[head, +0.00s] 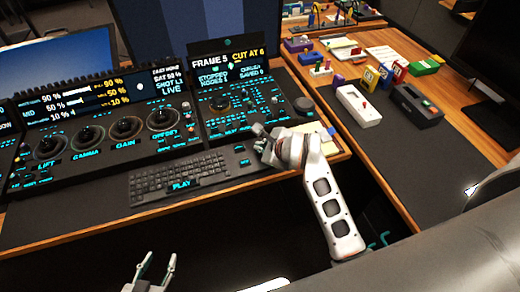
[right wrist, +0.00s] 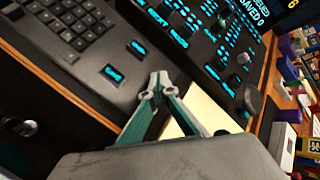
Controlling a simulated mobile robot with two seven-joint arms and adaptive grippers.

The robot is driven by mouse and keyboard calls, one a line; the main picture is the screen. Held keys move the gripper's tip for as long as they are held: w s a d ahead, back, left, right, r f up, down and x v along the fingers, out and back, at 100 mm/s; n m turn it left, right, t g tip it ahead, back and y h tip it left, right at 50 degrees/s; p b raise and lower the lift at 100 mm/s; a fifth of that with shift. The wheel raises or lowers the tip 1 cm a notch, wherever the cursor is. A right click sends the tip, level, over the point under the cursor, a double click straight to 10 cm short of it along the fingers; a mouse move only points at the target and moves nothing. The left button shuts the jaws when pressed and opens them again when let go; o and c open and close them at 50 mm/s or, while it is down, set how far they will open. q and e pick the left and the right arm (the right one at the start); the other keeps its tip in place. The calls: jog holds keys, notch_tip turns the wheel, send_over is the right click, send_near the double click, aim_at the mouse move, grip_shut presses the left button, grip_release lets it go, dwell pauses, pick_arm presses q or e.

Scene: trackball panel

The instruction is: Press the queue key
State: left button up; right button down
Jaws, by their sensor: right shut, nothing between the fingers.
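The right-hand control panel (head: 222,100) has a screen reading "FRAME 5" and "CUT AT 6", with rows of cyan-lettered keys. The key legends are too small to read, so I cannot tell which is the queue key. My right gripper (head: 258,131) is shut and empty near the front edge of this panel. In the right wrist view its fingertips (right wrist: 154,84) are beside lit keys (right wrist: 113,74) and the panel (right wrist: 195,50). I cannot tell whether they touch anything. My left gripper (head: 158,262) is open and empty at the bottom, in front of the desk.
A keyboard (head: 180,176) lies left of my right gripper. A panel with several large dials (head: 125,127) stands further left. A round knob (head: 303,104) is at the panel's right. A side desk (head: 430,150) holds several coloured boxes.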

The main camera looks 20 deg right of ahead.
jog(key=shift+f, duration=0.15)
dwell(0.3)
jog(key=shift+r+p, duration=0.65)
jog(key=shift+r, duration=0.35)
notch_tip(320, 180, up, 5)
jog(key=p, duration=0.4)
dwell(0.5)
